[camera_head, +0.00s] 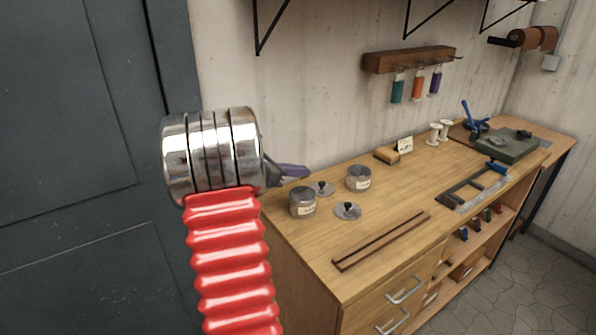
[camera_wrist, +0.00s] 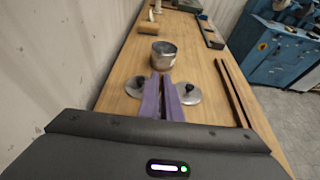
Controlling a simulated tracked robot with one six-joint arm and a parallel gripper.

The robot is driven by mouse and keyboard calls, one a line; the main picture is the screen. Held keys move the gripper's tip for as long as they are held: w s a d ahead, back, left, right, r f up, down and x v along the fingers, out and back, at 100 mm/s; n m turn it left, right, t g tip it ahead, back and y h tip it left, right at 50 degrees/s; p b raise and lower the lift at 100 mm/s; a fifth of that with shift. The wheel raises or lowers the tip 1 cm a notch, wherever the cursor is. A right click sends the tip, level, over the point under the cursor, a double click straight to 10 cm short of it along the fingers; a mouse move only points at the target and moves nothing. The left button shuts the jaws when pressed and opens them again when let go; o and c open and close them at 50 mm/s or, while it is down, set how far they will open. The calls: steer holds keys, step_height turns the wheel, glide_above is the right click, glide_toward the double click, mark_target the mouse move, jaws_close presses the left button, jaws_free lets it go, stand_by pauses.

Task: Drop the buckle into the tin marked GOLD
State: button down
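Two open metal tins stand on the bench's near end: a nearer tin (camera_head: 303,203) and a farther tin (camera_head: 358,178). Both have pale labels too small to read. One tin (camera_wrist: 164,55) shows just beyond my fingertips in the wrist view. Two round lids with dark knobs, a left lid (camera_head: 321,188) and a right lid (camera_head: 347,211), lie beside the tins. My gripper (camera_wrist: 161,76) has purple fingers close together, with a narrow gap, above the bench between the lids. I cannot make out a buckle in either view, nor whether the fingers hold one.
A brown two-railed wooden piece (camera_head: 381,241) lies along the bench's front edge. A wooden block (camera_head: 387,155), a small card (camera_head: 405,144) and white spools (camera_head: 440,131) stand farther back. A rack with coloured spools (camera_head: 409,60) hangs on the wall. Bare bench top (camera_head: 400,190) lies right of the tins.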

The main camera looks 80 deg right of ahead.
steer(key=c, duration=1.9)
jaws_free()
steer(key=shift+w, duration=0.1)
steer(key=v, duration=1.3)
steer(key=shift+w+a, duration=0.25)
